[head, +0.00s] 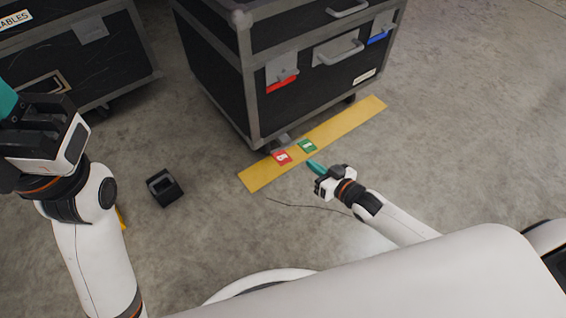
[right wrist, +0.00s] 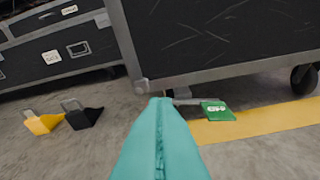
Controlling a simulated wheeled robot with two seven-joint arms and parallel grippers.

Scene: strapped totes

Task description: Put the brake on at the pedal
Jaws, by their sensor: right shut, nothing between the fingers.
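A flight case (head: 235,75) on castors stands at the top middle. At its near bottom corner are a red pedal (head: 282,157) and a green pedal (head: 307,146) with white marks, over a yellow floor strip (head: 345,122). My right gripper (head: 314,165) is shut and empty, its teal fingertips close in front of the green pedal. In the right wrist view the green pedal (right wrist: 217,111) is right of the fingertips (right wrist: 160,102); the red one is not visible there. I cannot tell about contact. My left gripper (head: 8,100) is at the left edge, its fingers mostly cut off.
A black wedge (head: 165,188) lies on the floor left of the strip. A yellow wedge (right wrist: 42,122) is beside it, mostly hidden by my left arm in the head view. Another case (head: 70,55) stands at the upper left. A thin dark line crosses the floor. The right floor is clear.

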